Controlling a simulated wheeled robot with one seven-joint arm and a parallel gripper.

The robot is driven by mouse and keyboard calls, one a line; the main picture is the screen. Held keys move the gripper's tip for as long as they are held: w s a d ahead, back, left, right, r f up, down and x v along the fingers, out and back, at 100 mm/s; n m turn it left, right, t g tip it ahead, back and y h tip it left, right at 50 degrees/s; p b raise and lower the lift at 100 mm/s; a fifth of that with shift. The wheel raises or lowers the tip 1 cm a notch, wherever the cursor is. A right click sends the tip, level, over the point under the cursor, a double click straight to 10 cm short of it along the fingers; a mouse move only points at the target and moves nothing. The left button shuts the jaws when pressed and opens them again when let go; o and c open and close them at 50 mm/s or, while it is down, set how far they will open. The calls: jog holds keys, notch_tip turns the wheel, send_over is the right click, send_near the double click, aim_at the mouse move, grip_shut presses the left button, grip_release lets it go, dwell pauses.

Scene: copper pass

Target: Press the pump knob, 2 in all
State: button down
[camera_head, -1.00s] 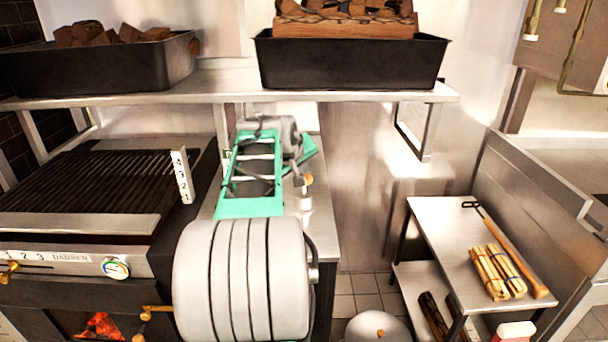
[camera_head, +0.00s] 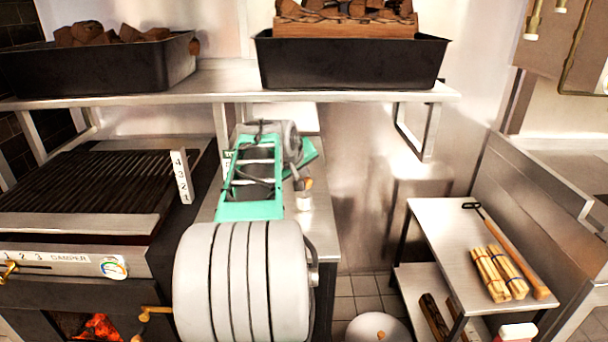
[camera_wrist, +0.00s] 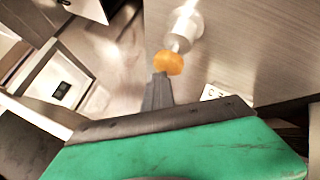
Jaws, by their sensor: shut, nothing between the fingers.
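The pump has an orange knob (camera_wrist: 168,63) on a white stem and body (camera_wrist: 184,28) in the wrist view. In the head view the knob (camera_head: 308,183) shows small at the right of my arm, above the white pump body (camera_head: 304,201) on the steel counter. My gripper (camera_wrist: 160,80) is shut and empty, its dark fingertips right at the knob's near edge in the wrist view. I cannot tell whether they touch it. In the head view the gripper (camera_head: 299,181) is small and partly hidden by my arm, just beside the knob.
A grill (camera_head: 80,185) stands left of the counter (camera_head: 318,235). A steel shelf (camera_head: 225,85) with black trays crosses above my arm. At right, a side table (camera_head: 440,225) holds wood bundles and a long-handled tool.

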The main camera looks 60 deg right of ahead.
jog(key=shift+f+b, duration=0.4)
jog(key=shift+f, duration=0.35)
dwell(0.4)
jog(key=shift+r+p, duration=1.6)
jog(key=shift+r, duration=0.6)
jog(key=shift+r, duration=0.1)
notch_tip(320, 180, up, 5)
jog(key=p, duration=0.3)
jog(key=shift+p, duration=0.4)
dwell(0.8)
